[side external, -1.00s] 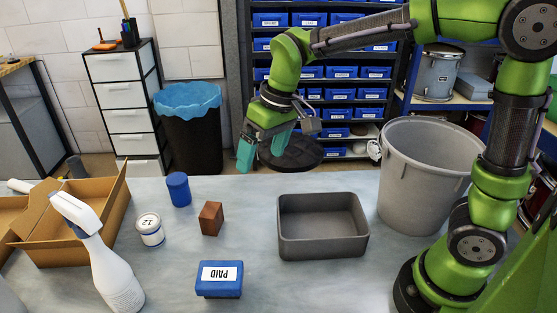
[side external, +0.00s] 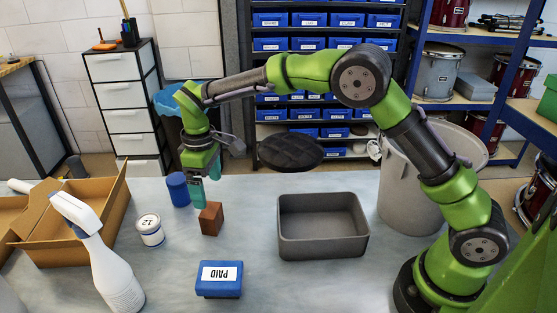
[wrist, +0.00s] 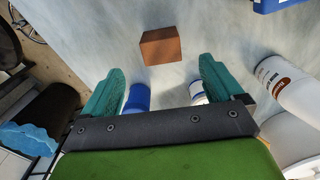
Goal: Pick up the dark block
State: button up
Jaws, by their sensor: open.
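The dark block is a small reddish-brown block (side external: 211,219) standing on the grey bench. In the wrist view the block (wrist: 161,46) shows beyond my fingertips, roughly midway between them. My gripper (side external: 196,192) has teal fingers and is above the bench, just behind and left of the block in the side view. In the wrist view my gripper (wrist: 160,78) is open, with nothing between its fingers. I cannot tell the exact gap between fingertips and block.
A blue cylinder (side external: 178,190) stands close left of my gripper. A white can (side external: 150,230), a spray bottle (side external: 112,270) and a cardboard box (side external: 62,240) stand further left. A blue PAID box (side external: 219,279) is in front. A grey tray (side external: 322,246) is at right.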

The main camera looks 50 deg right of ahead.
aim_at(210, 210)
notch_tip(210, 210, down, 10)
jog(key=shift+w+a+r, duration=0.1)
jog(key=shift+a, duration=0.05)
dwell(0.3)
jog(key=c, duration=1.1)
